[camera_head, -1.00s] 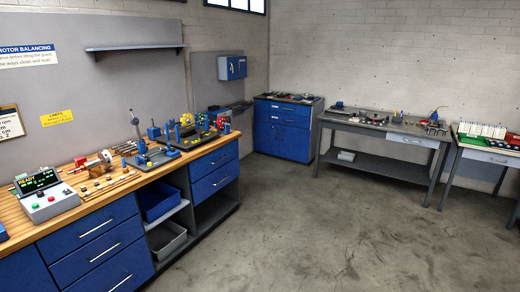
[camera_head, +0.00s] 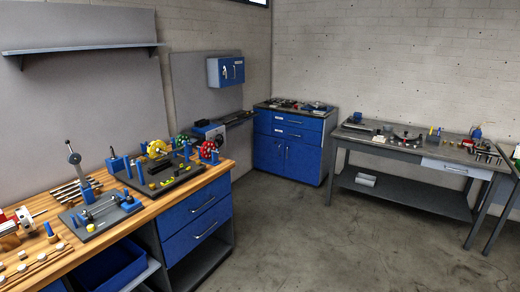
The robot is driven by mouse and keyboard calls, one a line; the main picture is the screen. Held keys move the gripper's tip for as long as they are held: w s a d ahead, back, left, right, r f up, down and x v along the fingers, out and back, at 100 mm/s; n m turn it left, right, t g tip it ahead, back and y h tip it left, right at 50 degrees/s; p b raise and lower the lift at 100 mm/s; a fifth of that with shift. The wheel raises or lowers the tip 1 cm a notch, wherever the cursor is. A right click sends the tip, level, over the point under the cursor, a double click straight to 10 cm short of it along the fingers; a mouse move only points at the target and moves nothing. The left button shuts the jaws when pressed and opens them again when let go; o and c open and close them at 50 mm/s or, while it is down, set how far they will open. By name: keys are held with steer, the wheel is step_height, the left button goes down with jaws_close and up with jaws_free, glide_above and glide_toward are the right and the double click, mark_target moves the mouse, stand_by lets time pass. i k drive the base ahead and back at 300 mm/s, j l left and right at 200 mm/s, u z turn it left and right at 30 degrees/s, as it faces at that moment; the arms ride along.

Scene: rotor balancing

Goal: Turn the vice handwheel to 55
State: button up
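No vice or handwheel can be made out for certain at this distance. On the wooden bench (camera_head: 150,212) at left, several coloured wheel-like parts stand at the far end: a red one (camera_head: 208,150), a green one (camera_head: 180,142) and a yellow one (camera_head: 157,148). They are by a dark tray (camera_head: 185,178). I cannot tell whether any of them is the vice handwheel, and no number or scale is readable on them. My gripper is not in view.
A blue cabinet (camera_head: 285,155) stands in the far corner. A grey table (camera_head: 400,150) with small tools on top stands along the right wall. A blue box (camera_head: 226,71) hangs on the back panel. The concrete floor (camera_head: 320,245) between the benches is clear.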

mark_target(219, 141)
steer(key=i, duration=2.85)
steer(key=i+l+u, duration=0.1)
steer(key=i, duration=1.3)
steer(key=i+l+u, duration=0.1)
steer(key=i+u, duration=0.15)
steer(key=i, duration=0.25)
